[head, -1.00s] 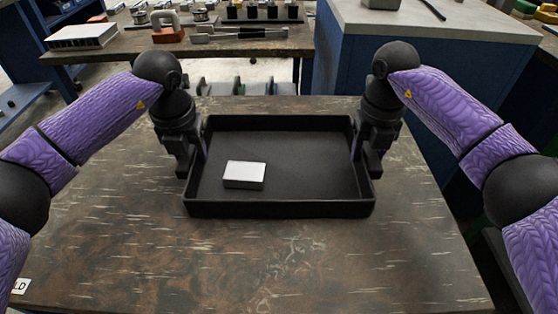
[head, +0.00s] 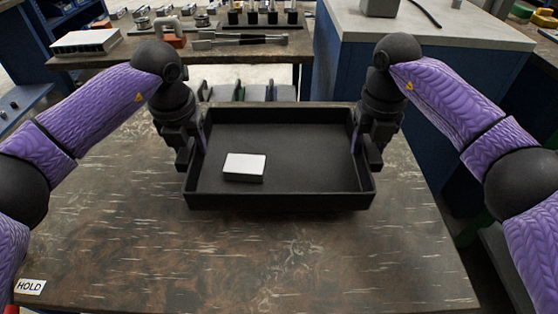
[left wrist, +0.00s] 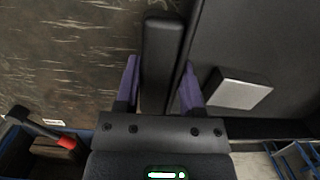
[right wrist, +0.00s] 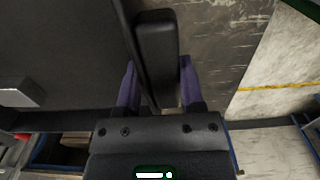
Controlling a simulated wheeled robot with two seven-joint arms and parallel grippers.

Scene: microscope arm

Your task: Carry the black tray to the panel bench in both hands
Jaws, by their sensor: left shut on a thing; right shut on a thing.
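The black tray (head: 300,201) is held level between my two grippers, over the dark wooden table. A small white-and-grey block (head: 244,166) lies in it, left of the middle; it also shows in the left wrist view (left wrist: 238,90). My left gripper (head: 192,155) is shut on the tray's left handle (left wrist: 160,60). My right gripper (head: 368,152) is shut on the right handle (right wrist: 157,60). The tray appears lifted slightly clear of the table top, though the gap itself is hidden. Which bench is the panel bench I cannot tell.
The dark wooden table (head: 250,265) bears a HOLD label (head: 30,287) at its front left. A second bench (head: 210,50) with tools and parts stands beyond it. A blue cabinet with a grey top (head: 430,30) stands at the back right. Floor shows between them.

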